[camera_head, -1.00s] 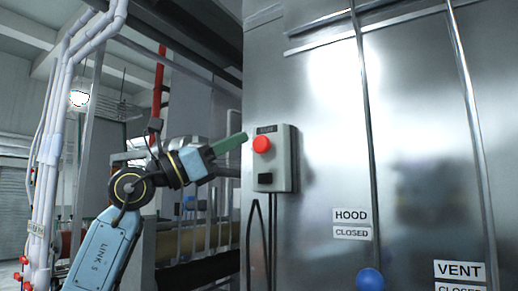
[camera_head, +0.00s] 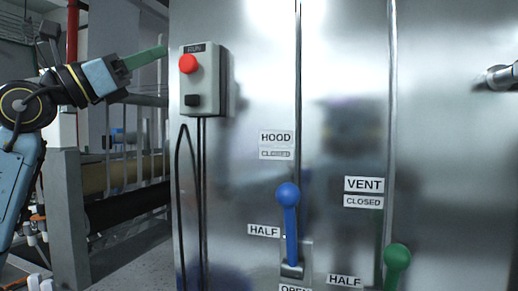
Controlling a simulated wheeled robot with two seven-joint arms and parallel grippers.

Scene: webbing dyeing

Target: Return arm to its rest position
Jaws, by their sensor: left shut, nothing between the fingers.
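My left gripper (camera_head: 146,57), with green fingers, is shut and empty. It is at the upper left, with its tips just left of the RUN control box (camera_head: 205,82) in the picture. The box has a red button (camera_head: 188,64) and a dark button (camera_head: 193,100) below it. I cannot tell whether the fingertips touch the box. My left arm (camera_head: 25,110) comes in from the left edge, bent at a joint. My right gripper is not clearly seen.
A tall steel cabinet (camera_head: 255,80) fills the middle and right. It carries a blue HOOD lever (camera_head: 290,215) and a green VENT lever (camera_head: 397,258). Pipes and rollers (camera_head: 125,172) stand behind my arm at left. A dark metallic part (camera_head: 496,77) shows at the right edge.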

